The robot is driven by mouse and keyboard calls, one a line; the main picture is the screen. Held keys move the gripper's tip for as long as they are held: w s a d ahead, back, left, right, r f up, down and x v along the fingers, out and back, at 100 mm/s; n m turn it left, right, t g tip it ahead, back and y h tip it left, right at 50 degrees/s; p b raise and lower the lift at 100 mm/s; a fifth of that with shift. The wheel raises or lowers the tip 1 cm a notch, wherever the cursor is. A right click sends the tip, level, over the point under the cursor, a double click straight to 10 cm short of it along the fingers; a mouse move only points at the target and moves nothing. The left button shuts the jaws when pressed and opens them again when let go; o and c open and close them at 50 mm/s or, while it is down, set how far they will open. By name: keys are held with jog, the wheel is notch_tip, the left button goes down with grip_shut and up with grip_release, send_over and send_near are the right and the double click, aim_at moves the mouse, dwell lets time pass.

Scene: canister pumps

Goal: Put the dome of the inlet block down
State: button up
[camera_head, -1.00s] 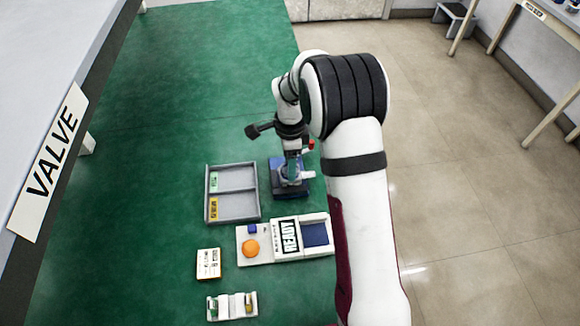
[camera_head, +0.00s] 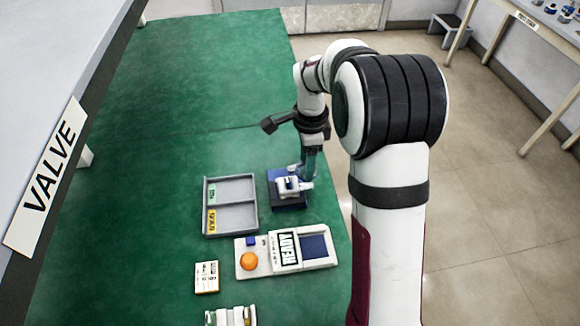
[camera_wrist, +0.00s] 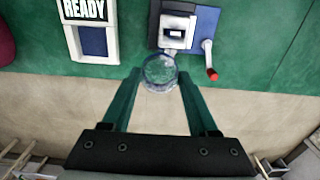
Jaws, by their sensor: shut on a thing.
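The clear, glassy dome (camera_wrist: 159,72) is between the two green fingertips of my gripper (camera_wrist: 158,78) in the wrist view. My gripper is shut on it. The inlet block (camera_wrist: 178,32), a white body on a dark blue base, is just beyond the dome with its top uncovered. A white lever with a red tip (camera_wrist: 211,73) stands at its right. In the head view, the block (camera_head: 290,187) sits on the green bench right of the tray, and my gripper (camera_head: 309,168) is at its upper right. The dome is hard to make out there.
A grey two-compartment tray (camera_head: 231,177) lies left of the block. A white panel marked READY (camera_head: 318,262) with an orange button (camera_head: 249,261) lies below it. A small labelled box (camera_head: 206,277) is at lower left. The green bench (camera_head: 200,90) is clear farther back.

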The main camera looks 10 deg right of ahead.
jog(key=s+d+r, duration=0.3)
jog(key=d+r, duration=0.1)
jog(key=d, duration=0.2)
jog(key=s+d+f+n, duration=0.5)
jog(key=s+d+n, duration=0.2)
jog(key=s+n, duration=0.25)
send_over(323, 217)
jog(key=shift+m, duration=0.25)
notch_tip(323, 217, down, 7)
jog(key=shift+d+f, duration=0.1)
notch_tip(323, 217, down, 3)
jog(key=shift+f, duration=0.45)
jog(key=shift+f, duration=0.15)
jog(key=o, duration=1.3)
